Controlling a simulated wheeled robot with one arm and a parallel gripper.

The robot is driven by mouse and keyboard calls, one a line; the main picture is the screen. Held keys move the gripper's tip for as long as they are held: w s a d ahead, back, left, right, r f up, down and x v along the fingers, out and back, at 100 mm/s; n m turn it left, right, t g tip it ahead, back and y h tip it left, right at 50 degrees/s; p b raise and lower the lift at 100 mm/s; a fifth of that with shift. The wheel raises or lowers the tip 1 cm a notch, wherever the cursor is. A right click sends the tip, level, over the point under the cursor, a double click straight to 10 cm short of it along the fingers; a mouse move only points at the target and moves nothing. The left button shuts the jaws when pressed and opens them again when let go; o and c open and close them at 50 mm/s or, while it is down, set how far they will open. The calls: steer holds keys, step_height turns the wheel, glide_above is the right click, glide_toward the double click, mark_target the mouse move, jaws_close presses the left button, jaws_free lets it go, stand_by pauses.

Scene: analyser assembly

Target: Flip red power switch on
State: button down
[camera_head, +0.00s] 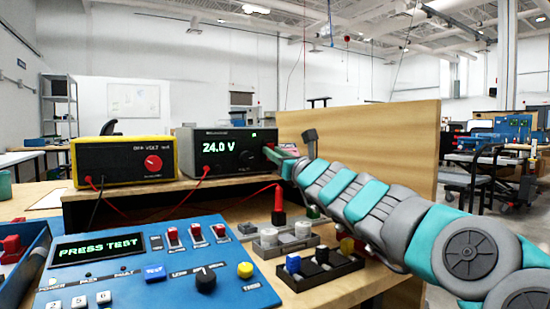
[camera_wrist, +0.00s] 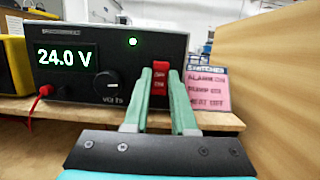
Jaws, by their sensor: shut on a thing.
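The red power switch (camera_wrist: 160,78) is on the right of the front face of the dark grey power supply (camera_wrist: 75,85). My gripper (camera_wrist: 161,90) has its two green fingers on either side of the switch, shut on it. The display reads 24.0 V and a green light (camera_wrist: 132,42) is lit. In the head view my gripper (camera_head: 278,152) reaches in from the right to the supply's right front edge. There its arm and fingers mostly hide the switch, and whether its rocker is tilted up or down is unclear.
A pink label card (camera_wrist: 209,90) stands just right of the switch, with a wooden panel (camera_head: 370,140) beyond. A yellow meter (camera_head: 125,163) is left of the supply. A blue test panel (camera_head: 130,270) and switch blocks (camera_head: 285,238) lie in front.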

steer(key=c, duration=0.7)
jaws_free()
steer(key=shift+s+d, duration=0.1)
steer(key=shift+b+v, duration=1.45)
steer(key=shift+v, duration=2.35)
